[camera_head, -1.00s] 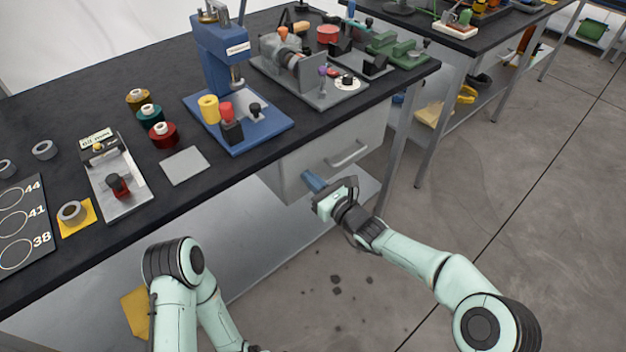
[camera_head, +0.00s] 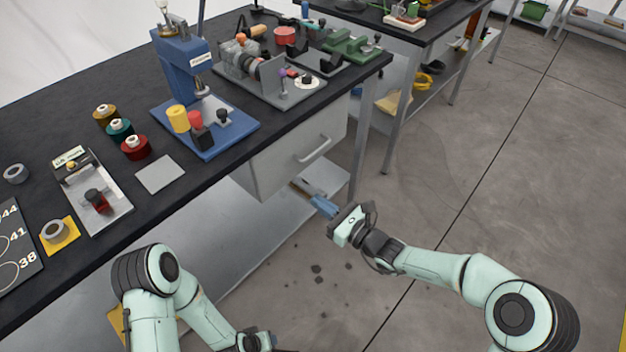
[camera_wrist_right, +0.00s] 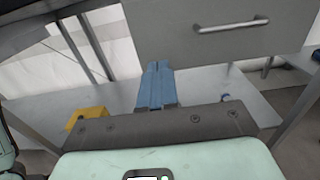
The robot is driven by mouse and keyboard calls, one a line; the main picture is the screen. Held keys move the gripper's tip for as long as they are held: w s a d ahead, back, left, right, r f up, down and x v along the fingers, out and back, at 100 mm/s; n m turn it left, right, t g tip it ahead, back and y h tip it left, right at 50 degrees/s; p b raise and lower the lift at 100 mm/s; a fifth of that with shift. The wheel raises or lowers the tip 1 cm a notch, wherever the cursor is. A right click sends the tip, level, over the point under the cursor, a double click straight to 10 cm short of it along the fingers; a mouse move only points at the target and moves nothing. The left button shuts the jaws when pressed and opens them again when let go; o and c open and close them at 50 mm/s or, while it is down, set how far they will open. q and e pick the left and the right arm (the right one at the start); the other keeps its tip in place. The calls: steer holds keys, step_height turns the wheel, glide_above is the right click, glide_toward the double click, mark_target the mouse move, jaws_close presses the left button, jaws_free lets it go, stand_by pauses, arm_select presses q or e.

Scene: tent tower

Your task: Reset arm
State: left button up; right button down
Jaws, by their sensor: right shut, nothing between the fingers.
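My right gripper (camera_head: 326,207) has blue fingers and is shut with nothing between them. It is in front of the bench, below and to the right of the drawer (camera_head: 296,150), apart from it. In the right wrist view its shut fingers (camera_wrist_right: 156,86) point at the space under the drawer, whose front (camera_wrist_right: 215,35) fills the upper right. My left arm (camera_head: 155,290) is folded at the lower left in the head view. Its gripper is not seen clearly; only part of its wrist shows at the bottom edge.
The black-topped workbench (camera_head: 55,118) holds a blue press (camera_head: 183,70), several spools, a grey plate (camera_head: 160,175) and a grey fixture (camera_head: 97,205). A lower shelf (camera_head: 222,232) runs under it. A yellow thing (camera_wrist_right: 88,117) shows on the shelf. The floor (camera_head: 440,200) at right is clear.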

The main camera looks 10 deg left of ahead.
steer(key=shift+s+d+f, duration=0.1)
